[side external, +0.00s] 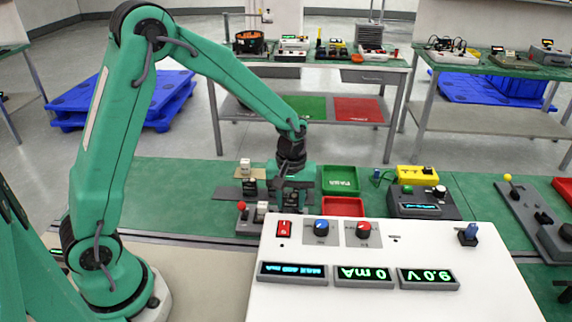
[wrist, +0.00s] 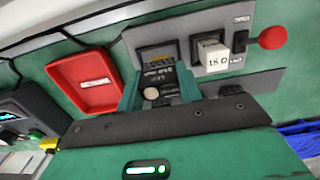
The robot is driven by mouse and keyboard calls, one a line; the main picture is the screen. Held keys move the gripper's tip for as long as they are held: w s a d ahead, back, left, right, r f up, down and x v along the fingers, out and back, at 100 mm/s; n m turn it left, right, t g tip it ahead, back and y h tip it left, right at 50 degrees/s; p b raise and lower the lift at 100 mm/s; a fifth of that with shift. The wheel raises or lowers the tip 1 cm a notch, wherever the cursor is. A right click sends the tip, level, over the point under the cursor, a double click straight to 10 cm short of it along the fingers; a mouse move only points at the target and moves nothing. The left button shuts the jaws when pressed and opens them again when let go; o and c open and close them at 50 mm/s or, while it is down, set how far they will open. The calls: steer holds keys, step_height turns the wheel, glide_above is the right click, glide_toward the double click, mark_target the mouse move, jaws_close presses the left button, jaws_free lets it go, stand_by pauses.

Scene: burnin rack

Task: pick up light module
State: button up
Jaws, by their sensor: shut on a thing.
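My gripper (side external: 291,188) is over the bench beside the small trays. In the wrist view its two green fingers (wrist: 160,92) are shut on a dark module (wrist: 158,74), which has small printed lettering and a pale round spot on its face. I take it to be the light module; the lettering is too small to read. The module is right at a grey socket board (wrist: 190,30), in front of a square socket. I cannot tell if it is seated or clear of it. A white block marked 1.5 Ω (wrist: 212,55) sits in the socket beside it.
A red knob (wrist: 272,37) stands on the board past the white block. A red tray (side external: 343,207) and a green tray (side external: 341,180) lie right of my gripper. A white control panel (side external: 390,255) with displays fills the front. A display box (side external: 418,203) stands farther right.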

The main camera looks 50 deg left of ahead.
mark_target(292, 195)
step_height(292, 195, up, 7)
steer(key=shift+r, duration=0.1)
stand_by(0.3)
steer(key=shift+w, duration=0.15)
stand_by(0.4)
steer(key=w+d, duration=0.9)
steer(key=w, duration=0.4)
steer(key=shift+w, duration=0.15)
steer(key=w+a+f, duration=0.2)
steer(key=a, duration=0.1)
steer(key=w+a+f, duration=0.2)
steer(key=a, duration=0.1)
steer(key=w+a+f, duration=0.2)
steer(key=a+f, duration=0.1)
steer(key=shift+w+a+f, duration=0.1)
steer(key=shift+a, duration=0.3)
steer(key=shift+f, duration=2)
steer(key=shift+f, duration=0.15)
